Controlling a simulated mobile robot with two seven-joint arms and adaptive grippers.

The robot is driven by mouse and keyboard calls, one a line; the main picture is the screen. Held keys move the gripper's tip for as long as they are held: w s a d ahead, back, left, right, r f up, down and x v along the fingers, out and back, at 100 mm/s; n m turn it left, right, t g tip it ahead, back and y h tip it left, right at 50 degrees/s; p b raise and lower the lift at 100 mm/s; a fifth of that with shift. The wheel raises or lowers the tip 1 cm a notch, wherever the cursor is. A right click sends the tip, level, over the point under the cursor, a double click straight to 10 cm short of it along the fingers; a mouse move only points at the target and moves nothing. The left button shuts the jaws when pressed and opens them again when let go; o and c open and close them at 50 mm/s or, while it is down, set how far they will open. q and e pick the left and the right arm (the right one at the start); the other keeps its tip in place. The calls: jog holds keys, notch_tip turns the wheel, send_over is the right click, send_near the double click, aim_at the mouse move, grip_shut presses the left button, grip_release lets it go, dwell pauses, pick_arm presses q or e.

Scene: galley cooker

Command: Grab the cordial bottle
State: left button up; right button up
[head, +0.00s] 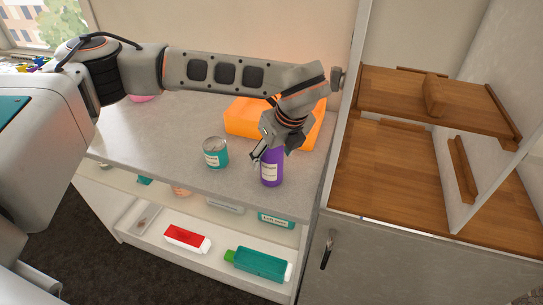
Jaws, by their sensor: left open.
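The bottle I take to be the cordial bottle (271,171) is purple with a pale label. It stands upright on the grey counter near its front right. My left gripper (267,151) is open and comes down over the top of the bottle, hiding its cap and upper part. I cannot tell whether the fingers touch the bottle. My right gripper is not in view.
A teal can (215,153) stands left of the bottle. An orange box (246,117) is behind the gripper. Shelves under the counter hold a red carton (187,239) and a teal bottle (261,264). The counter's (150,140) left part is mostly clear.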

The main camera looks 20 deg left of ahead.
pick_arm(q)
jog(key=shift+w+a+f, duration=0.1)
jog(key=shift+a+f, duration=0.05)
jog(key=shift+f, duration=0.4)
jog(key=c, duration=1.5)
jog(key=shift+r, duration=0.15)
